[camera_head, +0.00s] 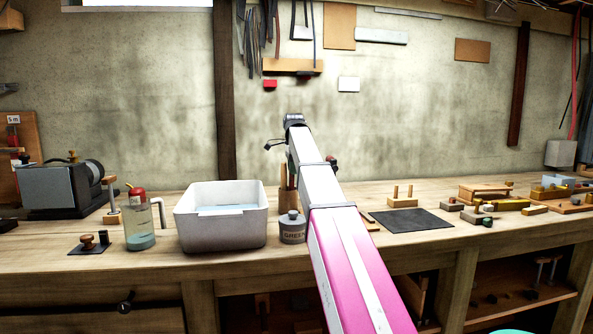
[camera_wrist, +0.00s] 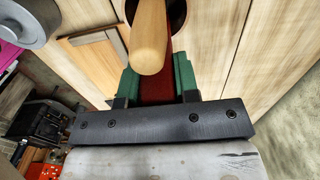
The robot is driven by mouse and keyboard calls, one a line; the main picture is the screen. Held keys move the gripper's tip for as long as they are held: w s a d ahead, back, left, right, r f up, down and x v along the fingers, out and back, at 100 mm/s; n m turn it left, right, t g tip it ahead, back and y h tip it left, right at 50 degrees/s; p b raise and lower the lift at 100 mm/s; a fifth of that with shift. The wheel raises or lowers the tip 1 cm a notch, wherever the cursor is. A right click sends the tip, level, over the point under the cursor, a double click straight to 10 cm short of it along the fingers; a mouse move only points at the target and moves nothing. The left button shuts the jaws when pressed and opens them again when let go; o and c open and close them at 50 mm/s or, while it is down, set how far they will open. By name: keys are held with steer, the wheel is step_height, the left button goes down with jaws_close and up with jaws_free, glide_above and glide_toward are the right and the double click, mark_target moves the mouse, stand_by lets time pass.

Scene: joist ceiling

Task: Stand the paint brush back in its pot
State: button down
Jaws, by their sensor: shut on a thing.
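In the wrist view, the green fingers of my gripper (camera_wrist: 158,88) are closed on a dark red piece. A rounded tan wooden handle (camera_wrist: 149,40) stands out beside it towards the camera; I take both as the paint brush. Just beyond the handle is a round, dark opening with a brown edge (camera_wrist: 180,14), apparently the pot's mouth. The handle overlaps it, so I cannot tell whether the brush is inside or above. In the head view my arm hides most of the gripper. Upright brown wooden shapes (camera_head: 283,188) show left of the arm, behind a grey can.
The grey can labelled GREEN (camera_head: 292,229) stands close by, with a white tub (camera_head: 222,232) to its left and a bottle (camera_head: 140,222) further left. A dark mat (camera_head: 411,220) and small wooden blocks (camera_head: 402,200) lie to the right. The wall closes off the back.

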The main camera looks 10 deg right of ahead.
steer(key=shift+f, duration=0.5)
steer(key=c, duration=0.8)
jaws_free()
steer(key=shift+c, duration=0.2)
